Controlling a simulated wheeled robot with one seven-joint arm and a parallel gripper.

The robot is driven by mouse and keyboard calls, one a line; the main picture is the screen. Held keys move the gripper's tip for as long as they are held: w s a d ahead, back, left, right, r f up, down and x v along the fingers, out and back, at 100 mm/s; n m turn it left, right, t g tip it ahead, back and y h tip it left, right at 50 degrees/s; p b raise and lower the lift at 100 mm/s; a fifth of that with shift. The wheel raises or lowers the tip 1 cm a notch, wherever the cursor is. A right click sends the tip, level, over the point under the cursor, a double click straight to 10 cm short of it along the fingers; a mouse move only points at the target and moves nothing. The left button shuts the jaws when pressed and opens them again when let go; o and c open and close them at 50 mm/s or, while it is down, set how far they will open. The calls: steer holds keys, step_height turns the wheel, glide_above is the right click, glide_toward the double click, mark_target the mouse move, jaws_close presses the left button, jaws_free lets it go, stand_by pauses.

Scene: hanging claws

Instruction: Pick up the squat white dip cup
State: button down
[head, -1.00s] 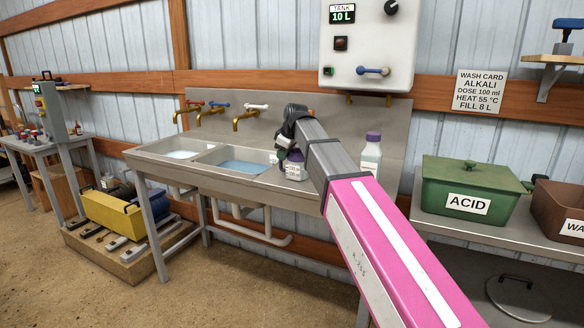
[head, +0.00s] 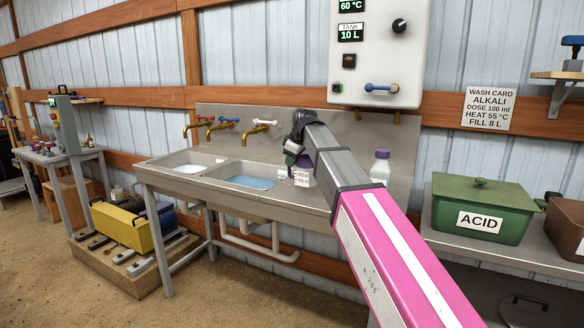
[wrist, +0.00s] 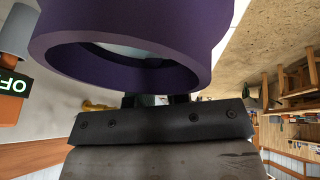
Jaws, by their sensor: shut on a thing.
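My gripper (head: 297,147) is above the right end of the sink counter, shut on a purple ring-shaped piece like a cap (head: 289,159). In the wrist view this purple piece (wrist: 190,30) fills the top, with its hollow side showing a pale inside. The fingertips are mostly hidden behind it. A white-labelled bottle with a purple shoulder (head: 304,174) stands on the counter just below and behind the gripper, partly covered by my arm. I cannot make out a squat white dip cup for certain in either view.
Left of the bottle are two sink basins, one holding blue water (head: 250,182), with brass taps (head: 228,127) behind. A white bottle with a purple cap (head: 381,165) stands right of my arm. A green ACID bin (head: 482,205) is farther right. A control box (head: 375,50) hangs above.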

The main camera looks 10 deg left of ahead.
steer(key=s+a+r, duration=0.6)
steer(key=a+r, duration=0.1)
steer(key=a, duration=0.2)
steer(key=shift+s, duration=0.4)
steer(key=shift+a+r, duration=0.1)
steer(key=shift+a, duration=0.1)
stand_by(0.3)
steer(key=c, duration=1.7)
jaws_free()
jaws_close()
